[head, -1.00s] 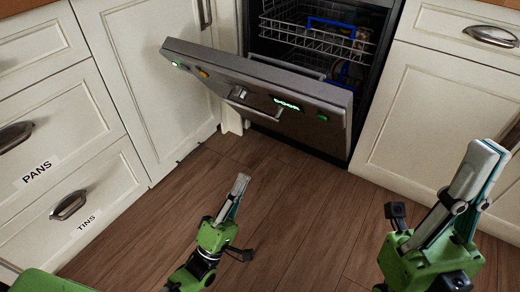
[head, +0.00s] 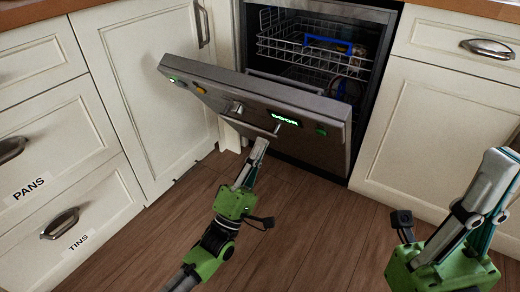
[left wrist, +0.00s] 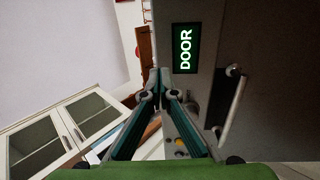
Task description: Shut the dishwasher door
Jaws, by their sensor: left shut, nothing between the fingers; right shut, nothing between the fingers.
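The dishwasher door (head: 215,92) hangs partly open, tilted out from the cabinet, with a lit "DOOR" display, coloured buttons and a bar handle (head: 250,125). My left gripper (head: 262,143) is shut and empty, its tips at the lower edge of the door's front near the handle; I cannot tell whether they touch. In the left wrist view the door front (left wrist: 270,80) fills the right side, with the handle (left wrist: 233,105) right of the shut fingers (left wrist: 159,75). My right gripper (head: 500,155) is shut and empty at the right, away from the door.
The dishwasher's inside shows a wire rack (head: 305,47) with a blue item (head: 328,44). Cream cabinets stand on both sides, with drawers labelled PANS (head: 28,189) and TINS (head: 78,242). The wooden floor (head: 310,225) in front is clear.

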